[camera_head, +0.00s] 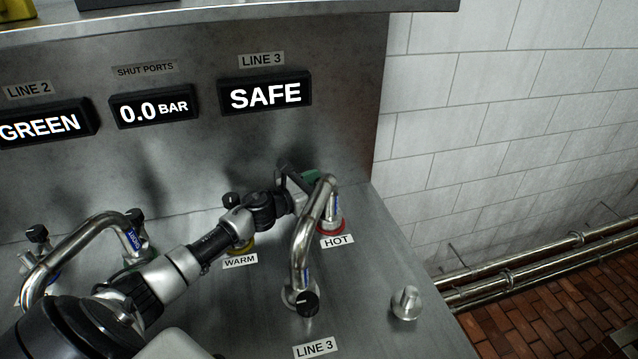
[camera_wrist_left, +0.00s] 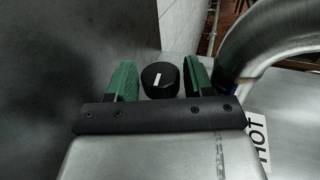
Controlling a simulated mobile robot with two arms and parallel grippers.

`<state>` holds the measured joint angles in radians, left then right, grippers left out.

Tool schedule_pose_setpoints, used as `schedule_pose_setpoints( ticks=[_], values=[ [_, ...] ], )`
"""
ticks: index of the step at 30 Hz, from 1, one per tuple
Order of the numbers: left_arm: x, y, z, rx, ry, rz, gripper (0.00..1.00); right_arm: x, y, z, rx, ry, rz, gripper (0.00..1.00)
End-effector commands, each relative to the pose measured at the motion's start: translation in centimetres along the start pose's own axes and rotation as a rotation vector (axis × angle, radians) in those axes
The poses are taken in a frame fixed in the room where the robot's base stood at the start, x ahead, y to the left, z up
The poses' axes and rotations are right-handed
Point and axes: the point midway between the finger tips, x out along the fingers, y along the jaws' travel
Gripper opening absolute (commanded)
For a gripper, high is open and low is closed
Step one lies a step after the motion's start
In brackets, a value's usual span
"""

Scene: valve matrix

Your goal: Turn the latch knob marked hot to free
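The hot port has a red ring (camera_head: 331,228) and a HOT label (camera_head: 337,241) on the steel counter. A curved steel pipe (camera_head: 306,232) comes down at this port. A black knob (camera_wrist_left: 160,80) with a white mark shows in the left wrist view, between the two green finger pads, with a gap visible on each side. My left gripper (camera_head: 304,179) is open, reaching behind the top of the pipe at the hot port; it also shows in the left wrist view (camera_wrist_left: 159,79). In the head view the gripper and pipe hide this knob. My right gripper is not in view.
The pipe stands close beside my left gripper. The WARM port label (camera_head: 240,261) lies under my left arm. Another curved pipe (camera_head: 85,243) is at left, and a steel peg (camera_head: 406,303) at right. The LINE 3 display (camera_head: 265,94) reads SAFE.

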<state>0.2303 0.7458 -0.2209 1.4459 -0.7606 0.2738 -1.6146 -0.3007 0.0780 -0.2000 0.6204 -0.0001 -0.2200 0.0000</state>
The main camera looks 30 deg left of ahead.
Motion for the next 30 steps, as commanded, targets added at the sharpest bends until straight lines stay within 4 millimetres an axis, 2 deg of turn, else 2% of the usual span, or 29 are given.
schedule_pose_setpoints(
  ticks=[1,6,17,25,26,28,30],
  values=[
    [-0.01,0.0,0.0,0.0,0.0,0.0,0.44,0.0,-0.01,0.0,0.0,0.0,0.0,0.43],
    [-0.03,0.01,0.0,0.0,0.0,0.0,0.18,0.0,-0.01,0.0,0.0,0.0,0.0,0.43],
    [-0.02,-0.19,0.05,-0.001,0.001,0.126,0.18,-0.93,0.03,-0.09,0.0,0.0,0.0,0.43],
    [-0.03,-0.15,-0.01,0.0,0.0,0.132,0.18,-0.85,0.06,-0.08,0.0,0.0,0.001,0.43],
    [-0.03,-0.15,-0.01,0.0,0.0,0.132,0.43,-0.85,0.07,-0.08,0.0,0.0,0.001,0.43],
    [-0.03,-0.15,-0.01,0.0,0.0,0.132,0.52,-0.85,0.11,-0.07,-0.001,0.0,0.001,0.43],
    [-0.03,-0.15,-0.01,0.0,0.0,0.132,0.52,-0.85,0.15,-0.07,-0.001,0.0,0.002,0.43]
  ],
)
